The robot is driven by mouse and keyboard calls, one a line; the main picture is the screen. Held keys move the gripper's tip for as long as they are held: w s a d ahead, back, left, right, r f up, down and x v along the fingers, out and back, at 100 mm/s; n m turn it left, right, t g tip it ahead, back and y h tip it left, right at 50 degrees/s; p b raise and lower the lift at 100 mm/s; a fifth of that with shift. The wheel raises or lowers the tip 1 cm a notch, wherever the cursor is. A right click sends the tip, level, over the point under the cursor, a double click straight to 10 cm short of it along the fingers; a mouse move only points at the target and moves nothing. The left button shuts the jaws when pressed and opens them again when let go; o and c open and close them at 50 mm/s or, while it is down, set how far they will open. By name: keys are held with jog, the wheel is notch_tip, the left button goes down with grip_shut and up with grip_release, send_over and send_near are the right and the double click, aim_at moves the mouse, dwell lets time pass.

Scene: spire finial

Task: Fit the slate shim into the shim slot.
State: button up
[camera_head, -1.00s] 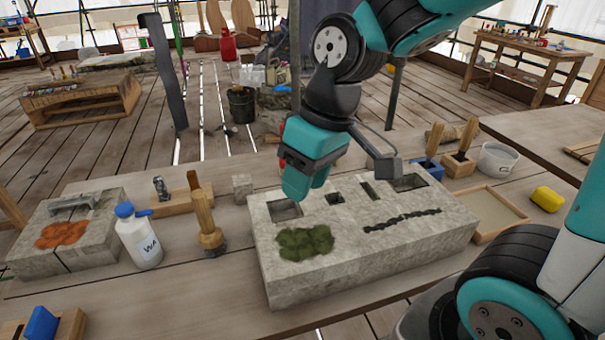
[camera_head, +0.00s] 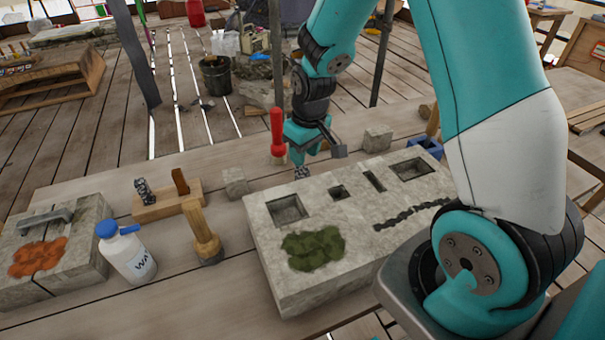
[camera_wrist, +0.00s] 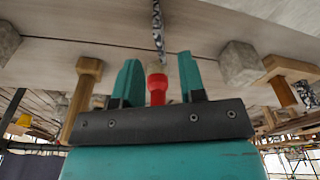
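The stone block (camera_head: 290,265) lies on the bench with several recesses in its top. The narrow shim slot (camera_head: 373,181) is in it, dark and empty. My gripper (camera_head: 303,160) is low behind the block's far edge. In the wrist view my gripper (camera_wrist: 160,78) has its fingers spread with a wide gap, nothing clamped. A thin speckled grey-black strip (camera_wrist: 157,25) shows beyond the fingertips, in line with the gap; a similar speckled piece (camera_head: 301,172) shows under my gripper in the head view. I cannot tell for sure whether it is the slate shim.
A red handle (camera_head: 277,131) stands behind my gripper. Stone cubes (camera_head: 235,182) (camera_head: 378,138) lie either side. A wooden rack (camera_head: 168,205), a mallet (camera_head: 203,232) and a white bottle (camera_head: 126,252) stand left. The bench's right front is hidden by my arm.

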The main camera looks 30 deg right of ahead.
aim_at(302, 171)
jog(key=f, duration=0.4)
jog(key=w+f+p, duration=0.1)
jog(key=f, duration=0.1)
jog(key=shift+a+f, duration=0.1)
jog(key=shift+f, duration=0.1)
grip_shut()
